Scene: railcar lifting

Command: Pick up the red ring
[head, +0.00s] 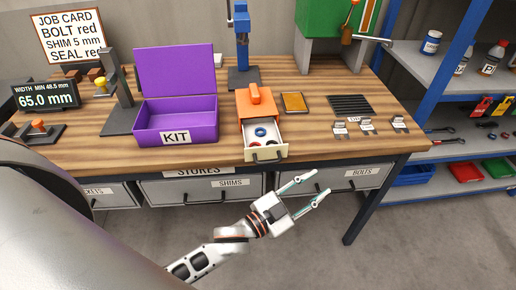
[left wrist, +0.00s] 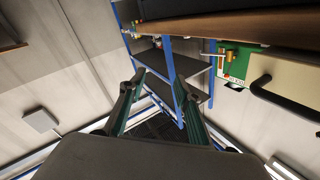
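A small orange cabinet (head: 255,104) stands on the bench with its cream drawer (head: 282,152) pulled out. A blue ring (head: 260,132) lies in the drawer. Small dark or reddish rings (head: 270,143) sit near the drawer front, partly hidden by it; I cannot tell for sure which is the red ring. My left gripper (head: 318,184) is open and empty, in front of the bench and below and right of the drawer. Its spread fingers also show in the left wrist view (left wrist: 155,88). My right gripper is not in view.
A purple KIT box (head: 176,135) stands left of the cabinet. An orange-brown pad (head: 293,102), a dark ribbed mat (head: 350,105) and small labelled holders (head: 368,125) lie to the right. Closed bench drawers (head: 203,190) are below. Blue shelving (head: 460,75) stands at the right.

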